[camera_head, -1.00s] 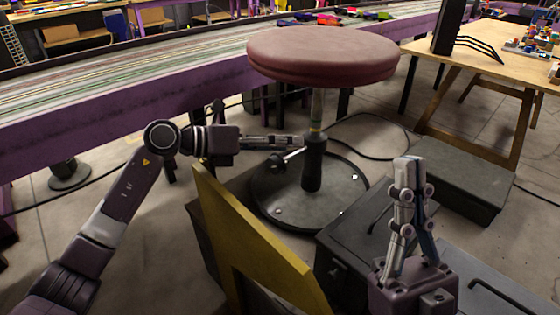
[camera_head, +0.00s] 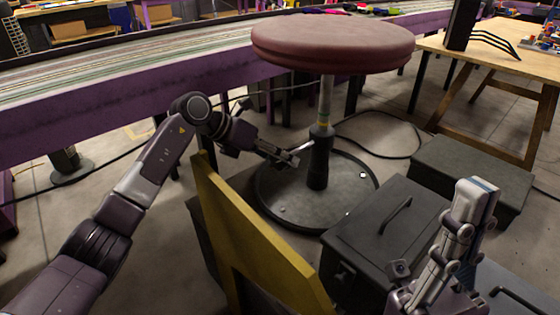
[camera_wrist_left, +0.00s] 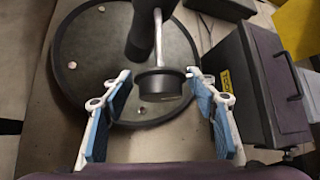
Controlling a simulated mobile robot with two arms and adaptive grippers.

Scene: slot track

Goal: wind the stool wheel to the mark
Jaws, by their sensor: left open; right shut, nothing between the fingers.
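The stool has a round dark red seat (camera_head: 333,42) on a grey column (camera_head: 325,98) with a yellowish-green band. Its dark round base (camera_head: 335,205) stands on the floor; it also shows in the left wrist view (camera_wrist_left: 78,45). A thin metal shaft (camera_head: 303,147) sticks out of the black lower column. In the left wrist view this shaft (camera_wrist_left: 158,40) ends in a dark round wheel (camera_wrist_left: 160,84). My left gripper (camera_head: 290,160) is open, its blue-padded fingers (camera_wrist_left: 160,95) on either side of the wheel with gaps. My right gripper (camera_head: 480,188) is shut and empty, pointing up.
A yellow board (camera_head: 245,235) stands between my left arm and the stool. Dark metal boxes (camera_head: 375,235) stand right of the base, close to my right gripper. A wooden table (camera_head: 500,60) is at the right. The purple-sided slot track (camera_head: 90,120) runs behind.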

